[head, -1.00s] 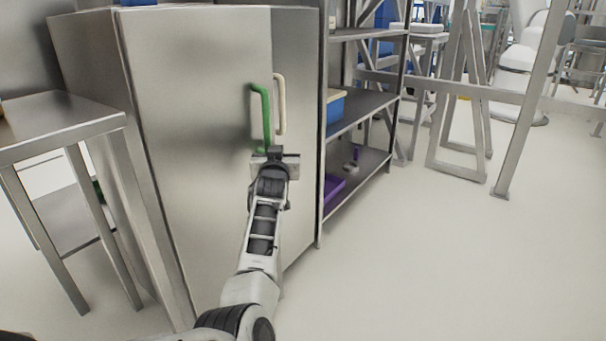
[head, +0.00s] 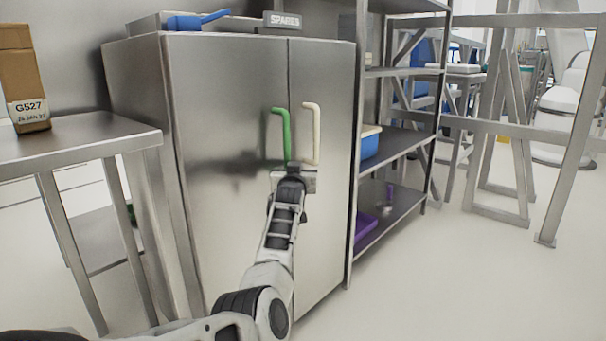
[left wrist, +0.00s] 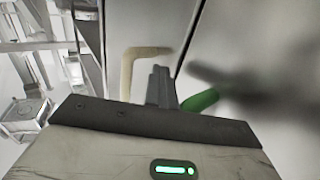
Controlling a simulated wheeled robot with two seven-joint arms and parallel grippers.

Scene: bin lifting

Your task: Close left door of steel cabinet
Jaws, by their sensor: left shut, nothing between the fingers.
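The steel cabinet's left door (head: 225,130) has a green handle (head: 286,138); its right door (head: 330,220) has a cream handle (head: 317,135). In the head view the left door looks about flush with the right, with a thin dark seam between them. My left gripper (head: 293,168) is at the lower end of the green handle, near the seam. In the left wrist view its fingers (left wrist: 162,87) are shut and empty, between the cream handle (left wrist: 128,72) and the green handle (left wrist: 201,100). I cannot tell whether they touch the door. My right gripper is out of view.
A steel table (head: 85,137) with a cardboard box (head: 22,75) stands left of the cabinet. A blue scoop (head: 197,20) and a SPARES sign (head: 284,20) are on top. A shelf rack (head: 400,145) stands close on the right. The floor (head: 430,280) at front right is clear.

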